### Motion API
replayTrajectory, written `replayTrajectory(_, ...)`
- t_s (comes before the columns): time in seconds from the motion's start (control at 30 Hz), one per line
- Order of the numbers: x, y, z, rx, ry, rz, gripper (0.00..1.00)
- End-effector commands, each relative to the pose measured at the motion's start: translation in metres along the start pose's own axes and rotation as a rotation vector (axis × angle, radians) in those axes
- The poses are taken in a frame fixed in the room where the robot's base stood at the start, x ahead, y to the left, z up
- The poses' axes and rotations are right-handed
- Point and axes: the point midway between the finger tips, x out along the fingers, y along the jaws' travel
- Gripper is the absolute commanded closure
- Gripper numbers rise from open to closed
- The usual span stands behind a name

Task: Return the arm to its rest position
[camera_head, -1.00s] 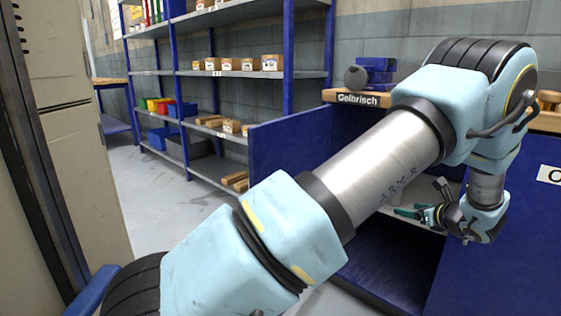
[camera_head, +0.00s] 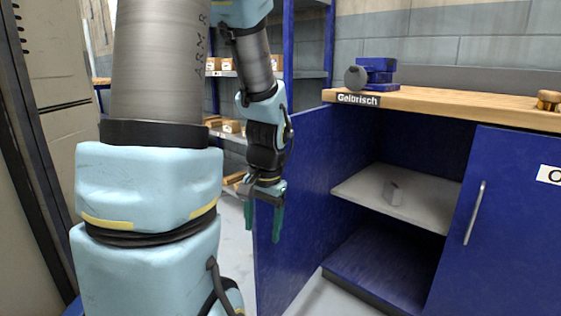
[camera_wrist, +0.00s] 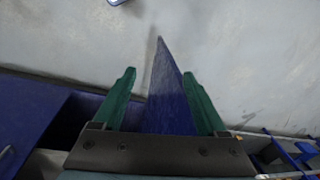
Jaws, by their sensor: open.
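My arm rises at the left of the head view and bends over, with my gripper (camera_head: 264,220) hanging fingers down. The gripper is left of the open blue cabinet door (camera_head: 305,205), close to its outer edge in the picture. Its green fingers are apart and hold nothing. In the wrist view my gripper (camera_wrist: 160,95) points down, and the top of the blue door (camera_wrist: 172,100) shows between the fingers, with grey floor beyond. I cannot tell how far below the fingers the door is.
A beige locker (camera_head: 55,50) stands at the left. Storage shelving is behind my arm.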

Motion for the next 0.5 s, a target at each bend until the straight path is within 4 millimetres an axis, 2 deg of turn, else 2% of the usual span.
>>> replayTrajectory(0.03,-0.003,-0.004,0.012,-0.094,0.017,0.020,0.25)
replayTrajectory(0.23,-0.011,-0.009,0.048,-0.435,0.077,0.085,0.25)
replayTrajectory(0.3,-0.030,-0.010,0.043,-0.415,0.074,0.084,0.25)
replayTrajectory(0.5,-0.064,-0.014,0.041,-0.410,0.072,0.083,0.25)
